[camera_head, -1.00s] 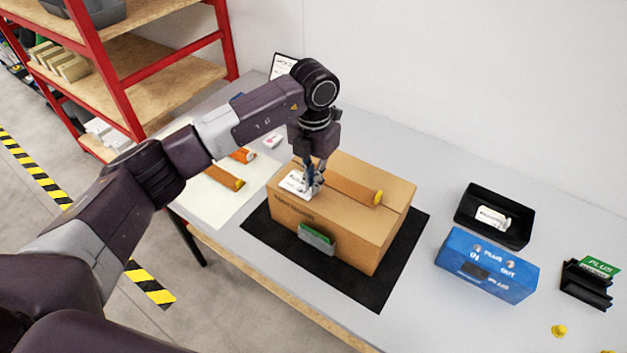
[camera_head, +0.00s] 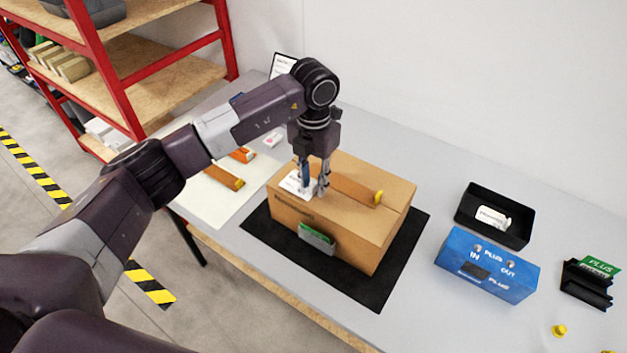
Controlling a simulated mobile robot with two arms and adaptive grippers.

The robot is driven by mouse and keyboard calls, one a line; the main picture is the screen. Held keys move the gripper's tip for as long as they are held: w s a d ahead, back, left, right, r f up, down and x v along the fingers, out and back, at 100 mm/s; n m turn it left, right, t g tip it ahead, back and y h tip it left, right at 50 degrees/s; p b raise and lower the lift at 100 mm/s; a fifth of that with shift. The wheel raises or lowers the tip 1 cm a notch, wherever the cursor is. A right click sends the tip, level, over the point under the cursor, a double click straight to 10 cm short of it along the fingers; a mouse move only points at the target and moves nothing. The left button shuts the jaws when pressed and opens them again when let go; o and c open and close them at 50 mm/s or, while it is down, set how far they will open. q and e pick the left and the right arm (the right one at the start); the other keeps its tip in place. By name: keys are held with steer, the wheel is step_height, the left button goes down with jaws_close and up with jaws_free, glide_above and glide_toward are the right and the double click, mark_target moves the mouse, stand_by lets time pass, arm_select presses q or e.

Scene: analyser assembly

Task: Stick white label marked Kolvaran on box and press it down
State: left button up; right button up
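A brown cardboard box (camera_head: 330,229) stands on a black mat (camera_head: 372,293). A white label (camera_head: 291,183) lies on the left part of the box's top; its print is too small to read. My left gripper (camera_head: 314,192) points down at the label's right edge, fingers spread, close to the box top. The fingers hide part of the label. Whether a fingertip touches it, I cannot tell. My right gripper is out of view.
A green-and-grey piece (camera_head: 317,239) is at the box's front. To the right are a black tray (camera_head: 464,212) holding a white item (camera_head: 492,217), a blue box (camera_head: 487,266) and a black holder (camera_head: 586,285). Orange tubes (camera_head: 224,177) lie on a white sheet at left.

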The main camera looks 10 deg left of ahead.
arm_select(q)
steer(key=shift+r+p, duration=1.6)
steer(key=shift+r, duration=1.8)
steer(key=shift+c, duration=0.4)
